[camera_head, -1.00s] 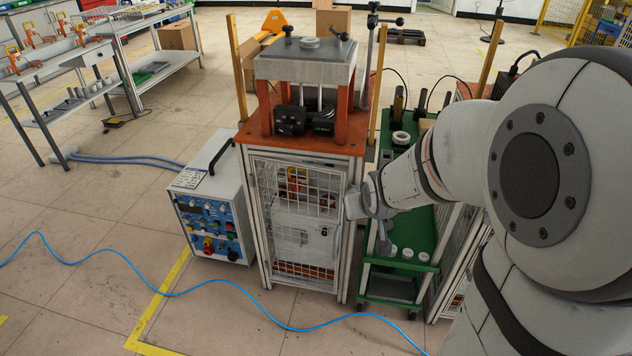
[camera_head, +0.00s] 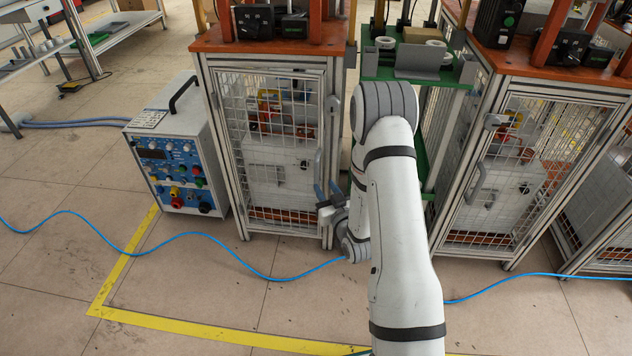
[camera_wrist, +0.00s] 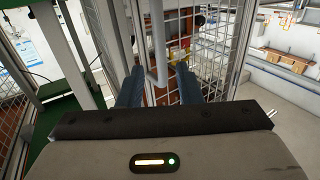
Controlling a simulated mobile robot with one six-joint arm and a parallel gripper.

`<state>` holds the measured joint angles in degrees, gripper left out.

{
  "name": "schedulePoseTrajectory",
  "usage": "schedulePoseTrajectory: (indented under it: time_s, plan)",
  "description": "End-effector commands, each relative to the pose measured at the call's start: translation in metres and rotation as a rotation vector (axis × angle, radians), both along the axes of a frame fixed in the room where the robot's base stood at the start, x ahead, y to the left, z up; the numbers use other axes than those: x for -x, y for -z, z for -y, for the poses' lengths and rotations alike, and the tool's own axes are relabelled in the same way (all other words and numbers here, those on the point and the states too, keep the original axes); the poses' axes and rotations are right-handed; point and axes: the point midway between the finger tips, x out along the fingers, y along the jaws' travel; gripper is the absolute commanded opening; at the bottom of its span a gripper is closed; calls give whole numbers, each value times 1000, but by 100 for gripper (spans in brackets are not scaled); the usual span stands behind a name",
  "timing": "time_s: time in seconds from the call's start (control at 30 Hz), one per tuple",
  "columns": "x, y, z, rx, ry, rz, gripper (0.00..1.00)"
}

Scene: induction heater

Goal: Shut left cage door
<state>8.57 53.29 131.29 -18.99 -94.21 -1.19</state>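The left cage door (camera_head: 268,150) is a white wire-mesh panel in a metal frame, on the front of the left cabinet under an orange top. It looks near its frame, but I cannot tell if it is flush. Its grey bar handle (camera_head: 318,172) is on the right side. My gripper (camera_head: 328,195) is at the handle's lower part. In the wrist view, my gripper (camera_wrist: 158,85) has its two blue-grey fingers apart, with the lower end of the handle (camera_wrist: 157,50) between them. I cannot see contact with the handle.
A blue-white control box (camera_head: 178,165) stands left of the cabinet. A green rack (camera_head: 400,65) is to its right, then a second cage (camera_head: 515,165) with its own handle. A blue cable (camera_head: 200,237) crosses the floor, which is otherwise open in front.

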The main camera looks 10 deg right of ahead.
Motion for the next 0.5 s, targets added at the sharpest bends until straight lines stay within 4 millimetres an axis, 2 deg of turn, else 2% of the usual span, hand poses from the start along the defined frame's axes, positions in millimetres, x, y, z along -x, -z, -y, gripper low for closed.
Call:
schedulePoseTrajectory:
  time_s: [0.3,0.5]
  plan:
    - [-46,1,-10,0,-3,6,32]
    - [-68,1,-14,-1,-2,3,32]
